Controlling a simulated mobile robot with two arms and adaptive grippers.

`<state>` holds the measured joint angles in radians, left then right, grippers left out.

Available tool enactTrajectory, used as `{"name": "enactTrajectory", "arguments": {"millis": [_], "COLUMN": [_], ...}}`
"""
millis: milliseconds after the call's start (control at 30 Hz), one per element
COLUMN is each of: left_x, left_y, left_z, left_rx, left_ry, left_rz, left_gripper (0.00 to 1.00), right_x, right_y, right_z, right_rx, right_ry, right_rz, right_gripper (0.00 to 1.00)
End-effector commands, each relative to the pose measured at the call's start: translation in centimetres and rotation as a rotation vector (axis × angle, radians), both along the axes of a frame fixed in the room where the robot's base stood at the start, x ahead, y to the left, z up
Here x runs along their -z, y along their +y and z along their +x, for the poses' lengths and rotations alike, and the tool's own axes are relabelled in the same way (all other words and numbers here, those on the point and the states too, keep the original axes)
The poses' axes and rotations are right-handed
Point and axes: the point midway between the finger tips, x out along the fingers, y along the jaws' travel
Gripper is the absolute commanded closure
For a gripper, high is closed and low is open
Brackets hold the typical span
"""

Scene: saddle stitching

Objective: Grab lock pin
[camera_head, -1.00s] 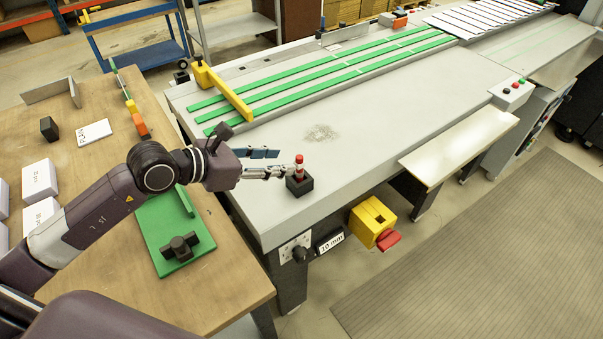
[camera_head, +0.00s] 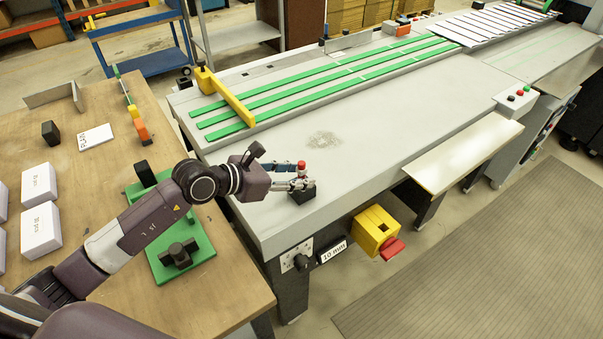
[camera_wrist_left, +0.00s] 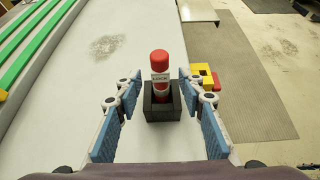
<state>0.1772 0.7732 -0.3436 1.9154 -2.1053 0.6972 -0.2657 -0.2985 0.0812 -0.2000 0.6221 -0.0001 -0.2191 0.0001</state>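The lock pin (camera_head: 301,166) has a red top and a pale label band. It stands upright in a small black holder (camera_head: 302,194) near the front left corner of the grey machine table. In the left wrist view the lock pin (camera_wrist_left: 160,68) and the black holder (camera_wrist_left: 163,103) show between the blue finger pads. My left gripper (camera_head: 300,184) is at the pin, with its fingers on either side. In the left wrist view my left gripper (camera_wrist_left: 162,100) is open, with gaps between both pads and the pin. My right gripper is not in view.
Green strips (camera_head: 330,80) and a yellow bar (camera_head: 232,100) lie farther back on the machine table. A yellow box (camera_head: 374,228) with a red part hangs off its front. A green fixture (camera_head: 190,250) and white blocks (camera_head: 40,230) are on the wooden table at left.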

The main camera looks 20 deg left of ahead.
Motion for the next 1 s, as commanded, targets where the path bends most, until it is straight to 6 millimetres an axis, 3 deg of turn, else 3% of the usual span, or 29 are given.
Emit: {"name": "enactTrajectory", "arguments": {"millis": [367,700,1000], "left_x": [0.74,0.72,0.65], "left_y": [-0.83,-0.82,-0.82], "left_z": [0.94,0.91,0.93], "left_rx": [0.001,0.001,0.001], "left_ry": [0.0,0.0,0.0], "left_rz": [0.0,0.0,-0.001], "left_gripper": [0.64,0.99,1.0], "right_x": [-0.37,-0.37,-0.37], "right_y": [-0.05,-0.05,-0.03], "right_z": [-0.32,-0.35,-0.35], "right_rx": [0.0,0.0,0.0], "right_ry": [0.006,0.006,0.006], "right_rz": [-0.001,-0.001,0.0], "right_gripper": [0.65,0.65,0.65]}}
